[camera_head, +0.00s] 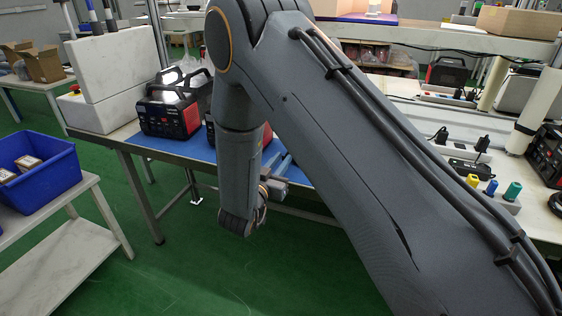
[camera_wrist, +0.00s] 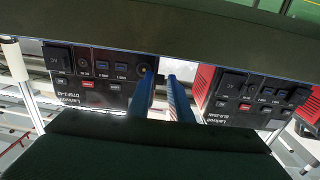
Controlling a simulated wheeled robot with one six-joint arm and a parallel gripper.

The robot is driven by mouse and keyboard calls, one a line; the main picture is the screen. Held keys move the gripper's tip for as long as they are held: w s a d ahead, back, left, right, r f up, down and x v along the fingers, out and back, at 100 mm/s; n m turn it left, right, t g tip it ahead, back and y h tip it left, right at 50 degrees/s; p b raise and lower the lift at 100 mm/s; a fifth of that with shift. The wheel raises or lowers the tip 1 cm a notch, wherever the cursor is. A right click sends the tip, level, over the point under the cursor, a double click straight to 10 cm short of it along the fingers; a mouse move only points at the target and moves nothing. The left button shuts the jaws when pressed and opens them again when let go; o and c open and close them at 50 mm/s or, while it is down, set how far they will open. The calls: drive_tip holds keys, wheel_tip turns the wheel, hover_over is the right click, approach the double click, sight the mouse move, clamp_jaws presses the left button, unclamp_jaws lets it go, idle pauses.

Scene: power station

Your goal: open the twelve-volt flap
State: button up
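Two black power station front panels show upside down in the wrist view, one at left (camera_wrist: 92,85) and one with red sides at right (camera_wrist: 255,103). Each bears a row of flaps and sockets; the labels are too small to tell which flap is the twelve-volt one. My gripper (camera_wrist: 160,76) has its two blue fingers a little apart, with an empty gap between them. The left fingertip overlaps the right end of the left panel, near a round socket; contact cannot be told. In the head view, my gripper (camera_head: 284,164) is beside the blue-topped table's front edge, partly behind my arm.
A red and black power station (camera_head: 168,115) stands on the blue mat (camera_head: 184,150) in the head view; another is mostly hidden behind my arm. White blocks (camera_head: 112,62) stand at left. A blue bin (camera_head: 45,182) sits on a low shelf. Green floor is clear below.

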clamp_jaws()
drive_tip(key=shift+a, duration=0.1)
drive_tip(key=m+g+h, duration=0.1)
drive_tip(key=h, duration=0.1)
drive_tip(key=w+a+m+g+h+b, duration=0.1)
drive_tip(key=m+h, duration=0.1)
drive_tip(key=shift+w+a+g, duration=0.15)
drive_tip(key=shift+a+g, duration=0.05)
drive_tip(key=shift+g, duration=0.1)
drive_tip(key=m+g+h+b, duration=0.1)
drive_tip(key=w+m+g+h+b, duration=0.1)
drive_tip(key=g+h+b, duration=0.1)
drive_tip(key=a+m+g+h+b, duration=0.1)
drive_tip(key=m, duration=0.1)
drive_tip(key=shift+w+f+g, duration=0.15)
drive_tip(key=shift+w+g, duration=0.2)
drive_tip(key=shift+g, duration=0.05)
drive_tip(key=m+g+h+b, duration=0.1)
drive_tip(key=m+g+b, duration=0.1)
drive_tip(key=b, duration=0.1)
drive_tip(key=shift+w+g+h, duration=0.4)
drive_tip(key=shift+a+r, duration=0.1)
drive_tip(key=shift+r, duration=0.15)
drive_tip(key=shift+o, duration=1.7)
unclamp_jaws()
